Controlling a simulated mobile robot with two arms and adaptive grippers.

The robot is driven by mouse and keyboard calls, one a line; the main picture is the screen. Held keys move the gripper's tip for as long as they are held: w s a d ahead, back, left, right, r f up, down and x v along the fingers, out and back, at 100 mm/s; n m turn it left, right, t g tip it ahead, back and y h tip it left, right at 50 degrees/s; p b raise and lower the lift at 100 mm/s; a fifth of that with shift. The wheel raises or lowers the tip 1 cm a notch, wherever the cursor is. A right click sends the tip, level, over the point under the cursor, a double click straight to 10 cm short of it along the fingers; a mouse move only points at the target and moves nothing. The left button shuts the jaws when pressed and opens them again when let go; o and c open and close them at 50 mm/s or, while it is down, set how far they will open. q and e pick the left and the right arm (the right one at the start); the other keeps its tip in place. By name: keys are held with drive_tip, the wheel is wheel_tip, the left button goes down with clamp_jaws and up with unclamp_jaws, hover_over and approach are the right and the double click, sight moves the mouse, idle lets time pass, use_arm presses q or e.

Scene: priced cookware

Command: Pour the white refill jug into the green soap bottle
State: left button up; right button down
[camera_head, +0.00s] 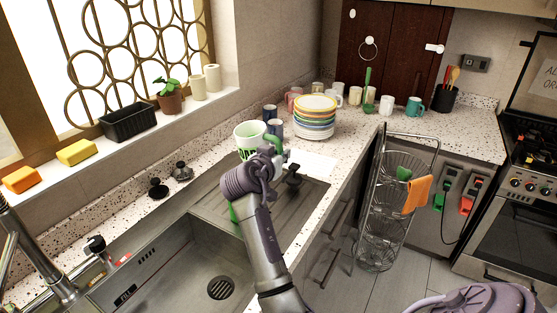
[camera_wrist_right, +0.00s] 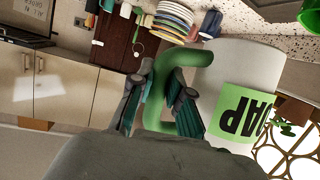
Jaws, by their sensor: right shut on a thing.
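The white refill jug (camera_head: 249,131) has a green label and a green handle and is held over the back of the sink's drainboard. In the right wrist view the jug (camera_wrist_right: 238,66) fills the right side, its label lettering upside down in that flipped view. My right gripper (camera_head: 276,158) is shut on the green handle; its fingers (camera_wrist_right: 160,98) close around it in the wrist view. A green piece (camera_head: 232,212), perhaps the green soap bottle, shows beside my right arm, which hides most of it. A green thing also shows at the wrist view's top right corner (camera_wrist_right: 310,14). My left gripper is out of view.
The sink basin (camera_head: 180,265) is at the lower left. A stack of plates (camera_head: 315,118) and several mugs stand behind on the counter. Black stoppers (camera_head: 158,188) sit left of the drainboard. A wire basket rack (camera_head: 384,205) stands in front of the cabinets.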

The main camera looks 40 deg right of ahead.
drive_tip(key=shift+d+f+n+h+b, duration=0.1)
drive_tip(key=shift+d+n+h+b, duration=0.2)
drive_tip(key=shift+n+h+b, duration=0.35)
drive_tip(key=shift+d+n+t+h+b, duration=0.25)
drive_tip(key=shift+t+h+b, duration=0.05)
drive_tip(key=shift+h+b, duration=0.3)
drive_tip(key=shift+s+r+n+t+h+b, duration=0.1)
drive_tip(key=shift+r+n+t+h+b, duration=0.45)
drive_tip(key=shift+n+t+h, duration=0.25)
drive_tip(key=shift+r, duration=0.15)
drive_tip(key=shift+b, duration=0.3)
drive_tip(key=shift+r+n+h+b, duration=0.15)
drive_tip(key=shift+n+h+b, duration=0.35)
drive_tip(key=shift+b, duration=0.2)
drive_tip(key=shift+t+b, duration=0.4)
drive_tip(key=shift+n+b, duration=0.3)
drive_tip(key=shift+b, duration=0.3)
drive_tip(key=shift+r, duration=0.1)
drive_tip(key=shift+a+h+b, duration=0.1)
drive_tip(key=shift+h+b, duration=0.25)
drive_tip(key=shift+b, duration=0.35)
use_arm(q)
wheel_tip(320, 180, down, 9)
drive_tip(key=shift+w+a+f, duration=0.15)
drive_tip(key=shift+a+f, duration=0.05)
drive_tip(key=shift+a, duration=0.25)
